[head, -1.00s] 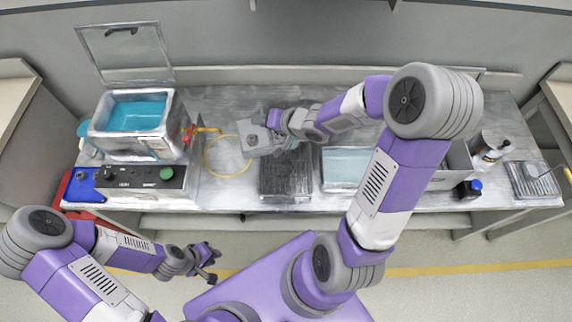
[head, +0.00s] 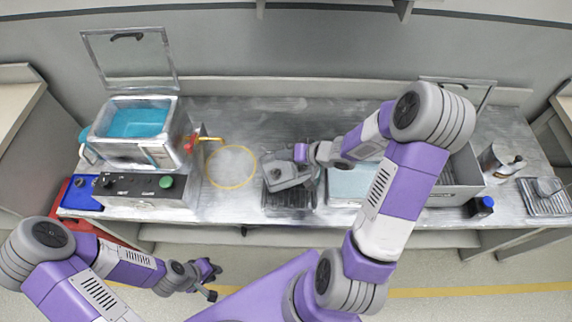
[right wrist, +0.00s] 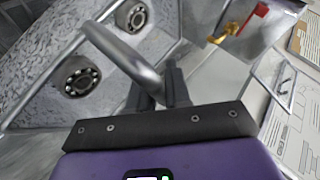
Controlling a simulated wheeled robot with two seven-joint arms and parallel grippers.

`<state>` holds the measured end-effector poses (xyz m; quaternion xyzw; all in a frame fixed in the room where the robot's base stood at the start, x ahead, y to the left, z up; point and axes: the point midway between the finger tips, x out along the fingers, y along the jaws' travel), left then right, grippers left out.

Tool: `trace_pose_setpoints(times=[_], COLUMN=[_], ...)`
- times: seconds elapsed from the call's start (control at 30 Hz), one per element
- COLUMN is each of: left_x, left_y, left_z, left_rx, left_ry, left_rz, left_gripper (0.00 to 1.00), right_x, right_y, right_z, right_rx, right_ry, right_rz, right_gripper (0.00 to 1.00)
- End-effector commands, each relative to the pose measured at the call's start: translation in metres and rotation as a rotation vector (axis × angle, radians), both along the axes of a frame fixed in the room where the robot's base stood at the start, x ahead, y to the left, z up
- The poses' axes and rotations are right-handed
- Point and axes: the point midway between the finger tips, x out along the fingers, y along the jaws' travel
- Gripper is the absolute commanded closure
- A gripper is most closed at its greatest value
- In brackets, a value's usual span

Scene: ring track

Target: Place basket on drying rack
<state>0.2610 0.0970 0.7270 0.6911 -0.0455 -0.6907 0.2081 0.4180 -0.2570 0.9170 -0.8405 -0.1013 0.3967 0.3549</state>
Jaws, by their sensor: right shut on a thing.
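The grey metal basket (head: 288,176) is over the dark drying rack (head: 298,203) on the bench in the head view and hides the rack's far part. I cannot tell whether the basket touches the rack. My right gripper (head: 304,172) is shut on the basket's handle. In the right wrist view the handle (right wrist: 122,52) runs between the fingers of my right gripper (right wrist: 160,85), and ring-shaped bearings (right wrist: 77,76) lie in the pale basket. My left gripper (head: 211,281) is empty in front of the bench, its fingers apart.
A cleaner with blue liquid (head: 138,121) and a raised lid stands at left, with its control box (head: 140,188). A yellow ring (head: 231,185) lies left of the rack. A pale-topped tray (head: 349,183) and a grey bin (head: 458,182) are to the right.

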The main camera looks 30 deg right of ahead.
Motion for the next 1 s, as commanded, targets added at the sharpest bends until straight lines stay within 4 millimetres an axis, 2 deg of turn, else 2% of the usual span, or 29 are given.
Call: trace_pose_setpoints(times=[0.03, 0.2, 0.63, 0.67, 0.8, 1.0], left_x=[0.000, 0.000, 0.000, 0.000, 0.000, 0.000], left_y=[0.000, 0.000, 0.000, 0.000, 0.000, 0.000], left_z=[-0.010, -0.022, -0.022, -0.022, -0.022, -0.022], left_rx=[0.000, 0.000, 0.000, 0.000, 0.000, 0.000], left_ry=[0.000, 0.000, 0.000, 0.000, 0.000, 0.000], left_rz=[0.000, 0.000, 0.000, 0.000, 0.000, 0.000], left_gripper=[0.77, 0.77, 0.77, 0.77, 0.77, 0.77], right_x=[0.000, 0.000, 0.000, 0.000, 0.000, 0.000], right_y=[0.000, 0.000, 0.000, 0.000, 0.000, 0.000], right_z=[-0.014, -0.035, -0.039, -0.039, -0.039, -0.039], right_rx=[0.003, 0.002, 0.001, 0.000, 0.000, 0.001], right_ry=[0.001, 0.000, -0.001, 0.001, 0.001, 0.001], right_rz=[-0.001, -0.001, 0.000, -0.001, -0.001, -0.002], right_gripper=[1.00, 1.00, 1.00, 0.78, 0.57, 0.57])
